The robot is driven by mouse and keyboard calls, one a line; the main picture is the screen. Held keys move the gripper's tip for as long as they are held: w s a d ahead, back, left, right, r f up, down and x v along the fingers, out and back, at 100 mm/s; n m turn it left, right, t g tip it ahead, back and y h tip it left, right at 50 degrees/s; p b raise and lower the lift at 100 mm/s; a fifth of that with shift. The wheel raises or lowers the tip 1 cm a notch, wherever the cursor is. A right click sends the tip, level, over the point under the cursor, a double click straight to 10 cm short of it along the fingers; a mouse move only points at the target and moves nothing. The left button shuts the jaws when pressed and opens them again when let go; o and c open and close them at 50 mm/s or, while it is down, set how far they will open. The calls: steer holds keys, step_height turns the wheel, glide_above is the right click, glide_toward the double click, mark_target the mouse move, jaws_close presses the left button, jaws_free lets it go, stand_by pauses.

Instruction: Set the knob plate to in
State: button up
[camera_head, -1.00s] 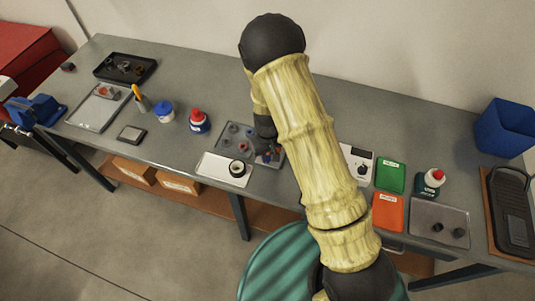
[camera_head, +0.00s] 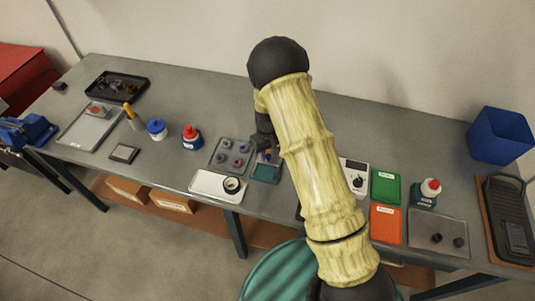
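I cannot tell for sure which thing is the knob plate. A grey tray (camera_head: 213,163) with several small round knob-like parts lies on the bench at mid-picture. A teal pad (camera_head: 266,173) lies at its right end. A grey plate (camera_head: 425,219) with two dark knobs lies at the right of the bench. A white box with a black knob (camera_head: 355,164) stands between them, partly behind my arm. My gripper (camera_head: 266,152) is small and dark, pointing down over the right end of the grey tray, by the teal pad. Its fingers are too small and partly hidden to read.
A white tray (camera_head: 207,184) holding a dark ring lies in front of the grey tray. A red-capped bottle (camera_head: 192,138) and a blue-capped jar (camera_head: 156,130) stand left. Green (camera_head: 385,187) and orange (camera_head: 385,225) pads and a blue bin (camera_head: 501,136) are right.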

steer(key=shift+o, duration=0.9)
steer(key=shift+r, duration=0.1)
